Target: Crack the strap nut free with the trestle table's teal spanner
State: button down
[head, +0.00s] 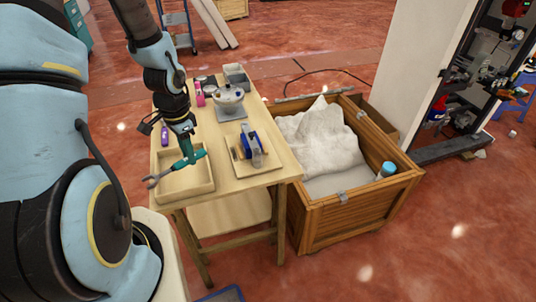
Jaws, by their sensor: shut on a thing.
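The teal spanner (191,159) is in my gripper (187,157), which is shut on its teal handle. Its grey open jaw (154,181) points to the lower left. The spanner appears over the shallow wooden tray (207,187) at the near end of the trestle table (262,180). I cannot tell whether it touches the tray. I cannot make out the strap nut in this view.
The table also bears a blue device on a board (250,145), a white pot (229,98) and several small items. A wooden crate (345,215) with a white sack (318,135) and a blue-capped bottle (387,170) stands right. An open machine cabinet (425,65) is beyond.

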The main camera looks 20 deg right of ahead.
jog(key=s+d+m, duration=0.6)
jog(key=d+m, duration=0.3)
jog(key=m, duration=0.2)
jog(key=s+d+m, duration=0.7)
jog(key=d+m, duration=0.2)
jog(key=m, duration=0.2)
jog(key=shift+s+f+m+b, duration=0.25)
jog(key=shift+s+m+b, duration=0.05)
jog(key=shift+m, duration=0.1)
jog(key=shift+d+f+b, duration=0.1)
jog(key=shift+f+b, duration=0.85)
jog(key=shift+f, duration=0.2)
jog(key=shift+d, duration=0.1)
jog(key=shift+d+n, duration=1.05)
jog(key=shift+n, duration=0.05)
jog(key=shift+d, duration=0.2)
